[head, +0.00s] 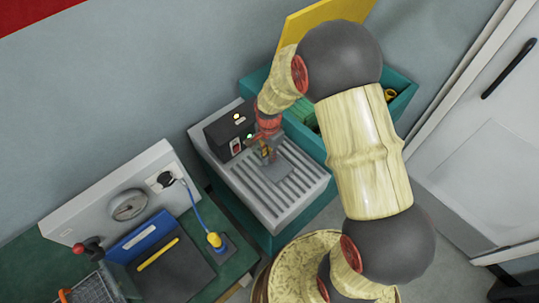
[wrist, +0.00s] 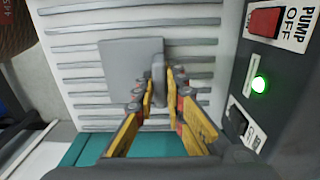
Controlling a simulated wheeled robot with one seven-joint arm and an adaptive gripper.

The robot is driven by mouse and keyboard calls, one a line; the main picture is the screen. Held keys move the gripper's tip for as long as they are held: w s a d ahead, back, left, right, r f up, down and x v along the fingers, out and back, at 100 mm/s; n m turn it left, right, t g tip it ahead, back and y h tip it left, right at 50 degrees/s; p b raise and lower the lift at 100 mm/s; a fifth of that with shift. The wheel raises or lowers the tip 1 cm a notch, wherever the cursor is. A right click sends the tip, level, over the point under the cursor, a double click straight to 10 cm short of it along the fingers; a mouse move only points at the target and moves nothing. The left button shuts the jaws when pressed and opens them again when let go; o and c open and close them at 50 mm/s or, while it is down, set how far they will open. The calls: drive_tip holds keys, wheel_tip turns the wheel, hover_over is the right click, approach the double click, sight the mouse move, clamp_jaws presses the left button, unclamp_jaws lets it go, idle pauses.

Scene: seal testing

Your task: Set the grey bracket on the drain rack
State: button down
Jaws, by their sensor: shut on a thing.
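My gripper (head: 266,150) is over the drain rack (head: 262,192), near its back end beside the black control box. In the wrist view my gripper (wrist: 160,88), with yellow fingers, is shut on the upright tab of the grey bracket (wrist: 122,66). The bracket's flat plate lies level over the rack's slats (wrist: 80,22); it also shows in the head view (head: 291,166), partly hidden by the gripper. I cannot tell whether the plate touches the slats or hangs just above them.
The control box (wrist: 280,75) with a red pump switch (wrist: 264,22) and a lit green lamp (wrist: 258,84) stands close to the gripper. A teal bin (head: 402,100) is behind the rack. A gauge panel (head: 125,200) and blue cable (head: 192,203) are at left.

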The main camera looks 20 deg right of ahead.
drive_tip(key=shift+f, duration=0.5)
idle(0.4)
drive_tip(key=c, duration=1.8)
unclamp_jaws()
drive_tip(key=shift+o, duration=0.2)
drive_tip(key=shift+r+p, duration=1.95)
drive_tip(key=shift+r, duration=1.05)
